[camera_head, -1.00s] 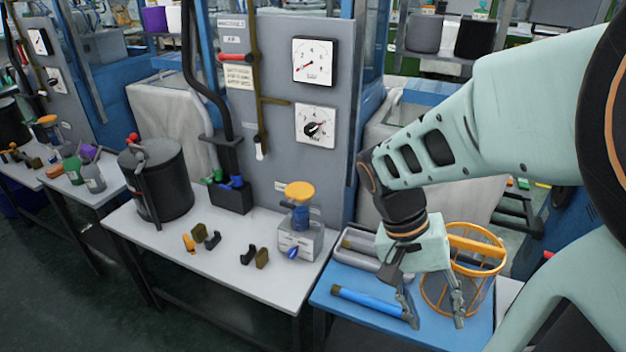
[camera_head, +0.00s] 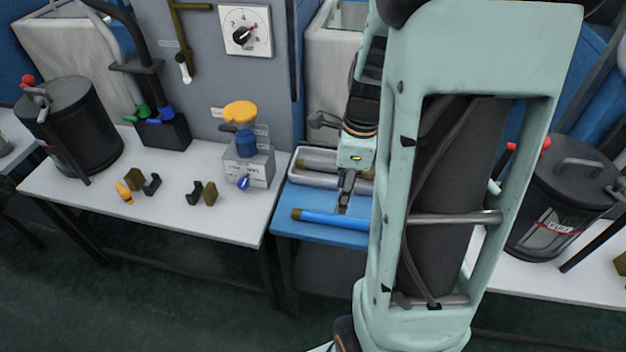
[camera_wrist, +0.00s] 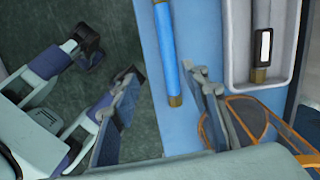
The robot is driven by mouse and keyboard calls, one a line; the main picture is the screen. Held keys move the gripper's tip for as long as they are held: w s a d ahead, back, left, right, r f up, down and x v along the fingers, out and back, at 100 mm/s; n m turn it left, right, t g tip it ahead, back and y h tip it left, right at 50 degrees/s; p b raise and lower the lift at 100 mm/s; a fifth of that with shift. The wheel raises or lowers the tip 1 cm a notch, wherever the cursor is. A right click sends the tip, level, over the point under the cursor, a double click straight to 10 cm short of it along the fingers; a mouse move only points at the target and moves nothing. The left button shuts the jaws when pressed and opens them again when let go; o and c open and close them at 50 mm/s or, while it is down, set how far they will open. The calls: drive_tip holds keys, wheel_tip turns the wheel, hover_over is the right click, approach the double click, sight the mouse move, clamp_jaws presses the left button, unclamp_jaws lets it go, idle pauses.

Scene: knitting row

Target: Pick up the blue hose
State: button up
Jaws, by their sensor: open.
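The blue hose (camera_head: 325,218), a straight blue tube with brass-coloured ends, lies on the blue table (camera_head: 290,232). Its right part is hidden behind my arm in the head view. The hose also shows in the wrist view (camera_wrist: 168,50), with one brass end towards me. My gripper (camera_head: 343,208) is above the hose, pointing down. In the wrist view my gripper (camera_wrist: 166,75) is open and empty, with one finger on each side of the hose in the picture. I cannot tell its exact height above the hose.
A pale tray (camera_head: 291,181) with grey tubes lies behind the hose; it also shows in the wrist view (camera_wrist: 232,45). An orange-rimmed basket (camera_wrist: 232,105) is close to the right finger. A white table (camera_head: 90,178) with small clips stands left. A black canister (camera_head: 560,190) stands right.

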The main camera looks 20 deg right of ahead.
drive_tip(key=m+b, duration=0.1)
drive_tip(key=b, duration=0.1)
hover_over(336, 217)
wheel_tip(336, 217, down, 6)
drive_tip(key=shift+s+f, duration=0.1)
drive_tip(key=shift+s, duration=0.05)
wheel_tip(336, 217, down, 5)
drive_tip(key=shift+f+b, duration=0.1)
drive_tip(key=shift+b, duration=0.65)
clamp_jaws()
